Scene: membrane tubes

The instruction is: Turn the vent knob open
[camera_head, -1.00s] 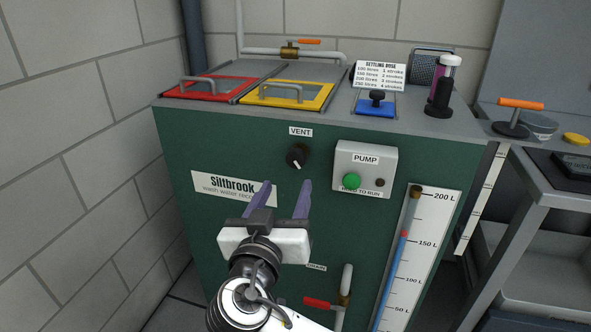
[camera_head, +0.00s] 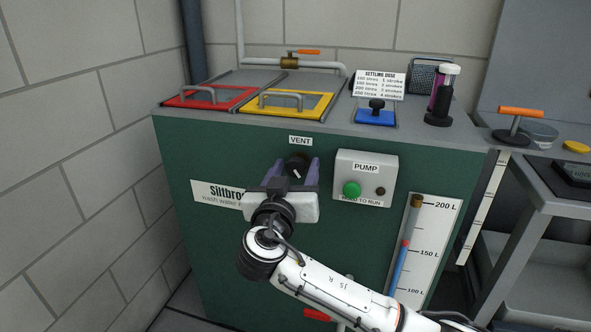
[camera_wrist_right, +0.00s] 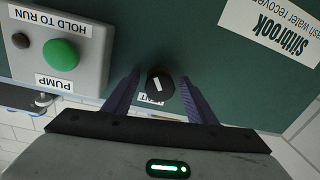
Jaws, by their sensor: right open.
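The vent knob (camera_head: 297,171) is a black round dial with a white pointer line, on the green front panel just below the VENT label (camera_head: 300,140). My right gripper (camera_head: 293,166) is open, with its two purple fingers on either side of the knob. In the right wrist view the knob (camera_wrist_right: 160,84) shows between the fingertips of the gripper (camera_wrist_right: 156,85). There the fingers look apart from the knob, with a gap on each side. The pointer line is slanted in the head view. My left gripper is not in view.
To the right of the knob is the pump box (camera_head: 364,178) with a green button. A level gauge (camera_head: 424,245) is further right. Red (camera_head: 212,97) and yellow (camera_head: 286,103) lids lie on top. A red-handled drain valve (camera_head: 318,314) is low, partly behind my arm.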

